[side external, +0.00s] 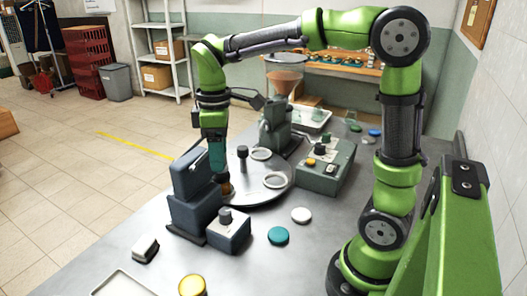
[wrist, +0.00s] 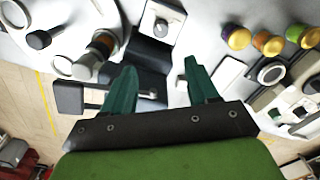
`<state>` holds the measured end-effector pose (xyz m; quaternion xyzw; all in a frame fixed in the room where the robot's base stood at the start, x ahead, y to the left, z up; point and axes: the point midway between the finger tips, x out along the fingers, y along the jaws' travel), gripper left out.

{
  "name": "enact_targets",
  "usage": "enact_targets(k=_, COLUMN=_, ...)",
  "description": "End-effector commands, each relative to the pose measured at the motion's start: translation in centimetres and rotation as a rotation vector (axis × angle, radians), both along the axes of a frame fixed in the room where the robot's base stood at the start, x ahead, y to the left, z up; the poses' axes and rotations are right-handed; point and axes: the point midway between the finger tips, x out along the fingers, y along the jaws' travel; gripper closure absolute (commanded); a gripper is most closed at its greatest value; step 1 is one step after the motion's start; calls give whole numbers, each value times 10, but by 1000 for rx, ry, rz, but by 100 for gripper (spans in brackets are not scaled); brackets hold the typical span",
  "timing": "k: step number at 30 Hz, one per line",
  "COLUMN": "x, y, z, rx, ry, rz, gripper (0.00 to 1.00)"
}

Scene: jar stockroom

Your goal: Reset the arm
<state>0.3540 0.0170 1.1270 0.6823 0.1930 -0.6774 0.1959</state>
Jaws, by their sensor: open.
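My gripper (side external: 218,172) hangs from my green arm, pointing down beside the dark blue-grey machine, which partly hides it in the side view. In the wrist view my gripper (wrist: 160,64) has its two teal fingers spread wide with nothing held between them. A small jar with brown contents (wrist: 100,45) stands at the rim of the round turntable (wrist: 75,68), to the left of the fingers. In the side view the jar (side external: 227,187) shows just below the gripper; whether they touch cannot be told.
The dark machine (side external: 190,190) stands close to my gripper, with a knobbed box (side external: 228,232) beside it. A hopper machine (side external: 275,125) and a button box (side external: 325,170) stand behind. A teal lid (side external: 278,236) and white lid (side external: 301,215) lie on the table. Several colour-lidded jars (wrist: 238,38) stand right.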

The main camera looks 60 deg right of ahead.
Motion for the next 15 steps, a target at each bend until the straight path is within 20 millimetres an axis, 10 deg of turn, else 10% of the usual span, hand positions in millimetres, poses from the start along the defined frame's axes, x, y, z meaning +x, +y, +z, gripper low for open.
enact_targets(k=15, x=-70, y=9, z=-5, rx=241, ry=-320, rz=-721, gripper=41)
